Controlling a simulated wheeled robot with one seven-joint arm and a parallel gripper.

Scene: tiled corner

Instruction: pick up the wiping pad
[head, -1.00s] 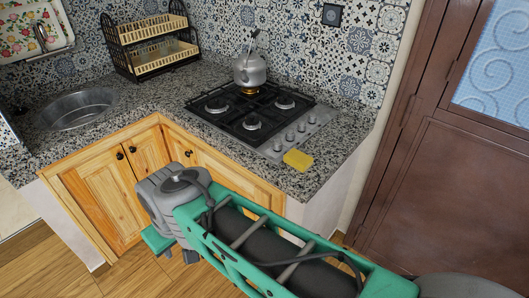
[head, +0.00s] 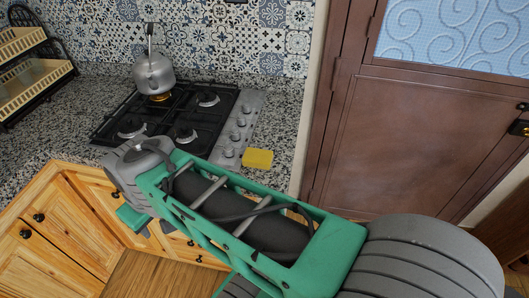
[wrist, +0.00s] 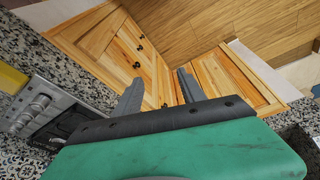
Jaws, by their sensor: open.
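The wiping pad (head: 258,159) is a yellow rectangular block. It lies on the granite counter at the right end of the gas hob, beside the knobs. In the wrist view part of the yellow pad (wrist: 12,79) shows at the left edge. My gripper is open and empty in the wrist view (wrist: 158,88), with its two grey fingers apart in front of the wooden cabinet doors. The pad is well to the left of the fingers there. In the head view my arm hides most of the gripper, which is in front of the counter, left of the pad.
A gas hob (head: 178,122) with a metal kettle (head: 154,76) on its back burner takes up the counter left of the pad. A black dish rack (head: 42,84) stands at the far left. A brown door (head: 420,140) is at the right. Wooden cabinets (head: 62,232) stand below the counter.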

